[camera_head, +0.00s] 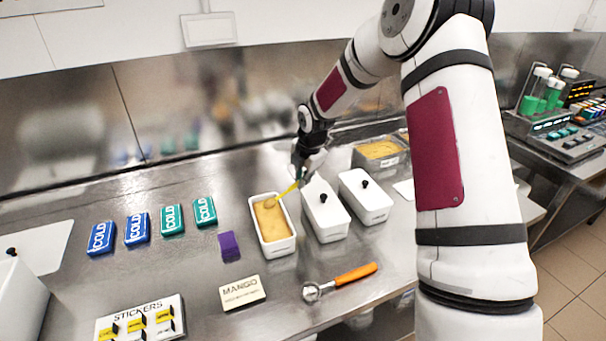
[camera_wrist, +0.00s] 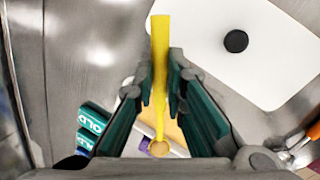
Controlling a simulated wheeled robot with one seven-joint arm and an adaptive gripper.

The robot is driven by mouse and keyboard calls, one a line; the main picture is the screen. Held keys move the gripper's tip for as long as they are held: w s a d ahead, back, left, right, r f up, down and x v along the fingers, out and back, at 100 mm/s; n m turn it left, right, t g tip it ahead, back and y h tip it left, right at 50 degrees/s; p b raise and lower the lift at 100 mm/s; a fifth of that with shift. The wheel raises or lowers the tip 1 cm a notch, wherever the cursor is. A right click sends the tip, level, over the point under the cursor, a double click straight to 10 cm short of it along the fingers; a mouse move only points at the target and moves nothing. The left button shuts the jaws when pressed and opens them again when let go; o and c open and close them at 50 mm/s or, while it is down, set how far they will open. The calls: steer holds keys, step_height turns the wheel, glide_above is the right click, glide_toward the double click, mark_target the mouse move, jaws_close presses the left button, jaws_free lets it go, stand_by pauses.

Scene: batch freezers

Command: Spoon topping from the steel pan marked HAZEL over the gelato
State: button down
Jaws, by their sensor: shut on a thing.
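My gripper (camera_head: 301,176) is shut on a yellow spoon (camera_head: 288,190), and the spoon's handle runs between the fingers in the wrist view (camera_wrist: 160,60). The spoon slants down to the left, its tan bowl end (camera_wrist: 159,148) over the far part of the open white gelato tub (camera_head: 290,244). The gelato (camera_head: 272,222) is orange-yellow. I cannot tell whether the bowl touches it or carries topping. A steel pan (camera_head: 394,160) with yellow-tan contents stands at the back right, partly behind my arm; its label is too small to read.
Two white tubs with black-knobbed lids (camera_head: 325,215) (camera_head: 366,200) stand right of the open tub. An orange-handled scoop (camera_head: 354,275), MANGO card (camera_head: 242,292), purple block (camera_head: 229,246) and several COLD packs (camera_head: 138,228) lie around. The counter left of the purple block is partly clear.

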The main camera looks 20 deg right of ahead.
steer(key=t+p, duration=0.2)
steer(key=s+f+t+y+p, duration=0.1)
steer(key=t+p, duration=0.1)
steer(key=s+t+y+p, duration=0.1)
steer(key=t+p, duration=0.1)
steer(key=shift+s+d+f+m, duration=0.1)
steer(key=shift+d+f+m, duration=0.1)
steer(key=shift+d+m, duration=0.15)
steer(key=t, duration=0.1)
steer(key=f+t+y+p, duration=0.1)
steer(key=t, duration=0.1)
steer(key=shift+s+d, duration=0.1)
steer(key=shift+d+f+t+y, duration=0.15)
steer(key=shift+t+y, duration=0.1)
steer(key=shift+t, duration=0.3)
steer(key=shift+a+f+t+y, duration=0.15)
steer(key=shift+t+y, duration=0.1)
steer(key=shift+t, duration=0.3)
steer(key=shift+d, duration=0.1)
stand_by(0.4)
